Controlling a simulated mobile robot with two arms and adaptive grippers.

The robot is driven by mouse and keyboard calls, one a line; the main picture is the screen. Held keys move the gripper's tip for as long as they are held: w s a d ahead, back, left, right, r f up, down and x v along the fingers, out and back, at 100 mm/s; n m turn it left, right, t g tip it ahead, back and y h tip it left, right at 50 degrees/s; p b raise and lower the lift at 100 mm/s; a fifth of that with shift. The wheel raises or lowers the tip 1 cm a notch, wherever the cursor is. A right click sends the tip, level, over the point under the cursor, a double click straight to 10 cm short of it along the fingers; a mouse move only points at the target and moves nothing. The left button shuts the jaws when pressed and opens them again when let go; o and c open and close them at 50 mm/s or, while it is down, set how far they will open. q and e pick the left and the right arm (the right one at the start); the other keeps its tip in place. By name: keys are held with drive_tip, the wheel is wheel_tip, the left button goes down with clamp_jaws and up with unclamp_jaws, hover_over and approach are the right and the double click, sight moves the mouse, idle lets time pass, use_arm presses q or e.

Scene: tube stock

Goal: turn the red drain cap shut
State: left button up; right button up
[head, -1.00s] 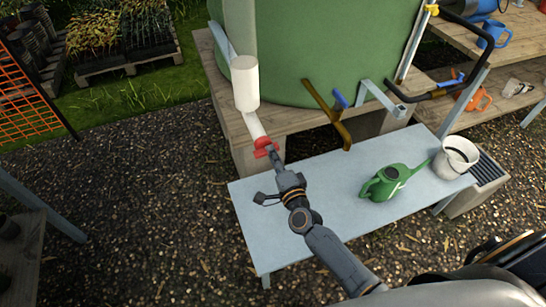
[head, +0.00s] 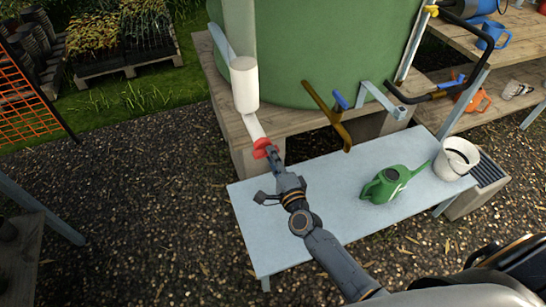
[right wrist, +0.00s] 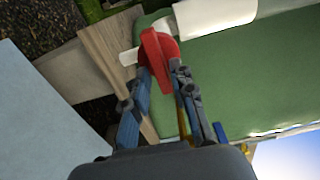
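The red drain cap (head: 263,148) sits at the lower end of a white pipe (head: 254,127) below a white cylinder (head: 244,84), beside the green tank (head: 330,50). My right gripper (head: 271,153) reaches up to it from below. In the right wrist view the red cap's raised grip (right wrist: 155,55) lies between the two fingertips of the right gripper (right wrist: 160,78), which look closed against its sides. The fingers hide part of the cap. My left gripper is not in view.
A brown bar-like fitting (head: 327,115) juts from the tank to the right. Gravel lies to the left.

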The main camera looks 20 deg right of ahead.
drive_tip(key=s, duration=1.2)
drive_tip(key=shift+d, duration=0.2)
